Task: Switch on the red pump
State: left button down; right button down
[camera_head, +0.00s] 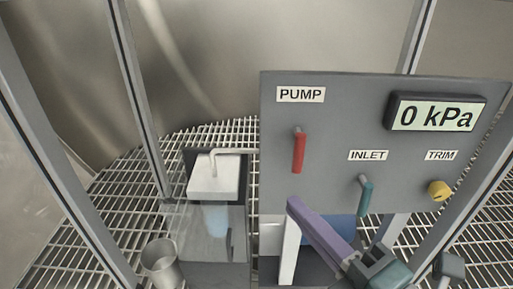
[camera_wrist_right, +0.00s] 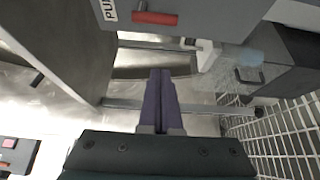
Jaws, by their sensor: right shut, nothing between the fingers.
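The red pump lever (camera_head: 299,153) hangs straight down under the PUMP label (camera_head: 301,95) on a grey panel (camera_head: 335,130). The lever also shows at the top of the right wrist view (camera_wrist_right: 155,18). The display (camera_head: 436,113) reads 0 kPa. My right gripper (camera_head: 292,203) has purple fingers, which are shut and empty. In the head view its tips appear below the red lever, near the panel's lower left edge, apart from the lever. The fingers point up the middle of the right wrist view (camera_wrist_right: 159,72). My left gripper is not in view.
A teal INLET lever (camera_head: 365,195) and a yellow TRIM knob (camera_head: 439,190) are on the panel's right side. Left of the panel stand a white-topped unit with a spout (camera_head: 213,178) and a metal cup (camera_head: 161,262). Metal posts (camera_head: 140,95) rise from the grated floor.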

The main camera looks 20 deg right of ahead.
aim_at(295, 171)
jog(key=b+x, duration=0.4)
jog(key=x, duration=0.5)
jog(key=d, duration=0.4)
jog(key=shift+s, duration=0.3)
jog(key=shift+d, duration=0.15)
